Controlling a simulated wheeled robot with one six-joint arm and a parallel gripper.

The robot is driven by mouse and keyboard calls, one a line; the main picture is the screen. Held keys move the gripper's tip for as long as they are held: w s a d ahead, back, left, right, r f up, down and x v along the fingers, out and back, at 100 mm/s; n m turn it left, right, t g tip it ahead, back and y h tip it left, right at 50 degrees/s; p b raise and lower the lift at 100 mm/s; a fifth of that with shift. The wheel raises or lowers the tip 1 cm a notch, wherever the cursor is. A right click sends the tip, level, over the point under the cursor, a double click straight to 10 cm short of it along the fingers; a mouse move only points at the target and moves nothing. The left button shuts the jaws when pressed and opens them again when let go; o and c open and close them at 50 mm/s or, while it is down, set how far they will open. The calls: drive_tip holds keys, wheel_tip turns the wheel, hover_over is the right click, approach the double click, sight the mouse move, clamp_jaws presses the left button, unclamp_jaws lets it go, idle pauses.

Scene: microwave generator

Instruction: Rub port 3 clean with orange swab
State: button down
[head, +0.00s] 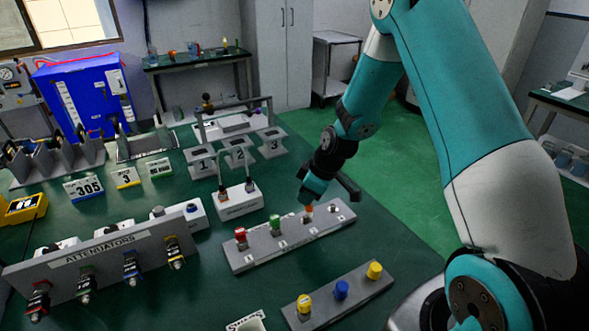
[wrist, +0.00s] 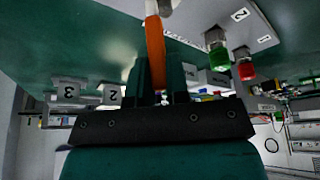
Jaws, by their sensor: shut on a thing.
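My gripper (head: 311,203) is shut on the orange swab (wrist: 155,48) over the grey port strip (head: 262,251). In the head view, only a small orange bit of the swab shows below the fingers. In the wrist view, its far end is at a metal port (wrist: 166,7) at the top edge; I cannot tell whether they touch. This port is third along the strip, past the red-capped port (head: 240,234) and the green-capped port (head: 275,222). Another bare metal port (head: 333,207) stands at the strip's right end.
A strip with yellow, blue and yellow caps (head: 341,290) lies in front. A white box (head: 238,204) stands behind the port strip, left of my gripper. Numbered stands (head: 238,156) are farther back. The attenuator rack (head: 110,255) fills the left. Green bench top is clear between these.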

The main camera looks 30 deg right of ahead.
drive_tip(key=a, duration=0.3)
drive_tip(key=shift+s+a+f, duration=0.1)
drive_tip(key=shift+a, duration=0.1)
drive_tip(key=shift+a+r, duration=0.25)
drive_tip(key=shift+r, duration=0.05)
wheel_tip(320, 180, up, 9)
drive_tip(key=p, duration=0.5)
drive_tip(key=shift+d+f, duration=0.15)
drive_tip(key=shift+d, duration=0.1)
